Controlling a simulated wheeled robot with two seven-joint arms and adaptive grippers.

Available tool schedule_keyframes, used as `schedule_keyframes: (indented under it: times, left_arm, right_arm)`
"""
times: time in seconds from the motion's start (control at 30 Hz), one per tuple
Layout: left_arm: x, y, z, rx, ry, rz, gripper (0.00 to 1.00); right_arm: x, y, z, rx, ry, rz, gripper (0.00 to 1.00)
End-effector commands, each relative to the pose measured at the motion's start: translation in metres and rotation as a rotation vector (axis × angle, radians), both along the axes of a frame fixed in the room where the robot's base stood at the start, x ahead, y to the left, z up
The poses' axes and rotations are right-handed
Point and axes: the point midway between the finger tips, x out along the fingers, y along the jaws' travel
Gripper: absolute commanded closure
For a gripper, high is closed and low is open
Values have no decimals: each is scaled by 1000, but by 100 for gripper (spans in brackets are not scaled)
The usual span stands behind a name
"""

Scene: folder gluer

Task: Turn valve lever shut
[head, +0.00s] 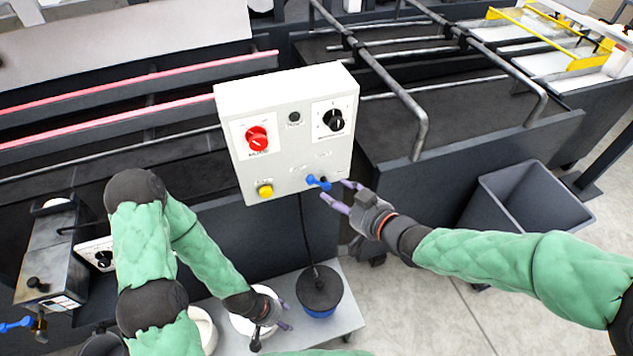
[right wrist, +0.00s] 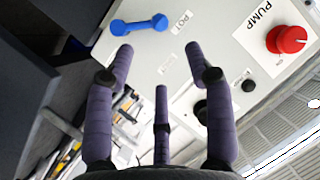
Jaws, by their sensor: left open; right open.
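A white control box (head: 290,135) stands on the machine's front. A small blue lever (head: 318,183) sits low on its face; in the right wrist view the blue lever (right wrist: 140,24) lies beyond the fingertips, close to a label. My right gripper (head: 336,192) is open and empty, just right of and below this lever; I see no clear contact. Its spread fingers show in the right wrist view (right wrist: 158,52). My left gripper (head: 274,322) is open and low, over a white tub (head: 250,316). A second blue lever (head: 16,325) shows at the lower left edge.
The box also carries a red knob (head: 257,138), a black knob (head: 334,120) and a yellow button (head: 265,190). A dark pot with a blue base (head: 319,290) stands on a low grey shelf. A grey bin (head: 530,205) is at right. Metal rails (head: 390,85) run behind.

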Motion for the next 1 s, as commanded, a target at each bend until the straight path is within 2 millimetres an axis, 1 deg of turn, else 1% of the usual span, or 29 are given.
schedule_keyframes:
  times: [0.17, 0.3, 0.53, 0.7, 1.0]
  left_arm:
    - [0, 0, -13, 0, 0, 0, 41]
    - [0, 0, -22, 0, 0, 0, 41]
    - [0, 0, -31, 0, 0, 0, 41]
    - [0, 0, -34, 0, 0, 0, 41]
    - [0, 0, -34, 0, 0, 0, 41]
  right_arm:
    - [20, 16, -14, -1, 3, 3, 46]
    - [39, 30, -24, 0, 4, 3, 46]
    - [65, 48, -34, -1, 2, 1, 46]
    - [74, 53, -37, -1, 2, -1, 46]
    - [76, 55, -37, -1, 2, -1, 46]
